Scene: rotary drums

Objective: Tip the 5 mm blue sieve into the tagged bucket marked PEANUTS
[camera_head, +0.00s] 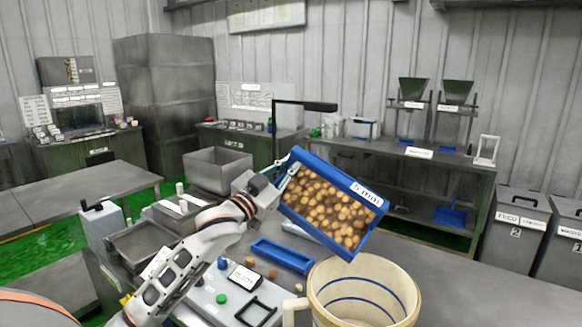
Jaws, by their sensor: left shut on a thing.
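The blue sieve (313,222), labelled "5 mm" on its far rim, holds many round tan-brown pieces. It is steeply tilted, its lower corner nearest a cream bucket (318,293). My left gripper (284,180) is shut on the sieve's left edge and holds it in the air above the table. The bucket stands at the bottom centre-right, open at the top, with blue bands inside and a handle on its left. Its lower part is cut off by the frame, and I see no PEANUTS mark on it. My right gripper is not in view.
A black post stands behind the sieve. Grey table (480,285) is clear to the right. Grey bins (521,225) stand at far right.

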